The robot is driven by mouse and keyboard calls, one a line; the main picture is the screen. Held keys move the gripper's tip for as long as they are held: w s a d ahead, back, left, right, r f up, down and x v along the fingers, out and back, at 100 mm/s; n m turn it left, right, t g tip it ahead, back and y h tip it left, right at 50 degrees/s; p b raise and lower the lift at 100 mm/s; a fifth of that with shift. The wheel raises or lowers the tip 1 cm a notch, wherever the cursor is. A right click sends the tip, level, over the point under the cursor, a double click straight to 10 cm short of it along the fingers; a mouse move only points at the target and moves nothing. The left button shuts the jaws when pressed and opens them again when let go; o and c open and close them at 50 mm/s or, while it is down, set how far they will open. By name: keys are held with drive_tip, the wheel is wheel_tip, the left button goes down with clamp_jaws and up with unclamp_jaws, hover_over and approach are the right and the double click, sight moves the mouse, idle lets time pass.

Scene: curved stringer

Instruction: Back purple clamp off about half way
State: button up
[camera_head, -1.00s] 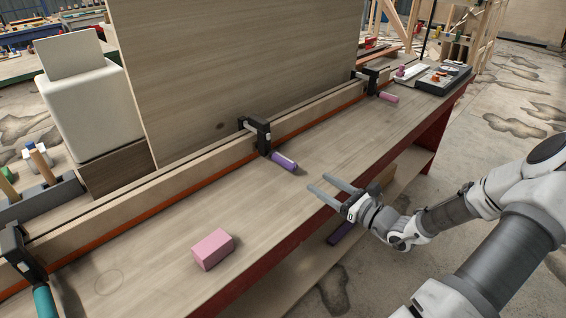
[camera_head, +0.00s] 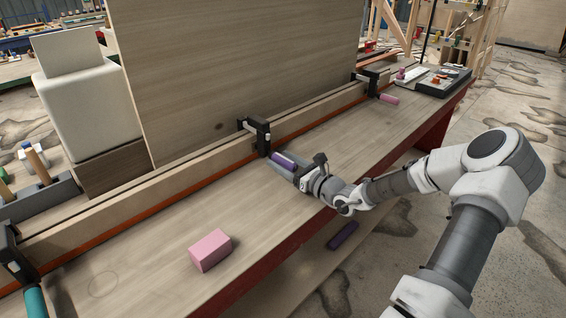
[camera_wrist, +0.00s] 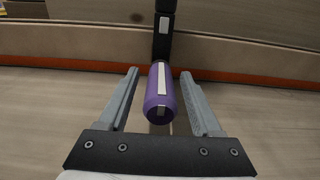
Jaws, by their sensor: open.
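The purple clamp has a black head (camera_head: 258,136) on the wooden rail and a purple handle (camera_head: 284,161) pointing out over the bench. In the wrist view the purple handle (camera_wrist: 160,95), with a white stripe on top, lies between my two fingers. My gripper (camera_head: 281,163) is open, with one finger on each side of the handle. In the wrist view my gripper (camera_wrist: 158,85) shows a gap between each finger and the handle. The clamp's black bar (camera_wrist: 164,30) rises behind the handle.
A pink block (camera_head: 210,250) sits on the bench front. A teal-handled clamp (camera_head: 35,301) is at lower left and a pink-handled clamp (camera_head: 388,98) farther right. A tall wooden panel (camera_head: 235,75) stands behind the rail. A dark purple object (camera_head: 342,235) lies on the lower shelf.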

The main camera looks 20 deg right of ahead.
drive_tip(key=shift+c, duration=0.3)
clamp_jaws()
drive_tip(key=n, duration=0.3)
drive_tip(key=shift+n+b, duration=0.3)
drive_tip(key=shift+n, duration=0.1)
drive_tip(key=n+b, duration=0.2)
drive_tip(key=n, duration=0.1)
drive_tip(key=n+b, duration=0.1)
drive_tip(key=shift+f+n, duration=0.25)
drive_tip(key=shift+n, duration=0.05)
drive_tip(key=n+b, duration=0.5)
drive_tip(key=b, duration=0.3)
drive_tip(key=shift+f, duration=0.1)
drive_tip(key=n+b, duration=0.4)
drive_tip(key=shift+r, duration=0.3)
drive_tip(key=shift+n, duration=0.3)
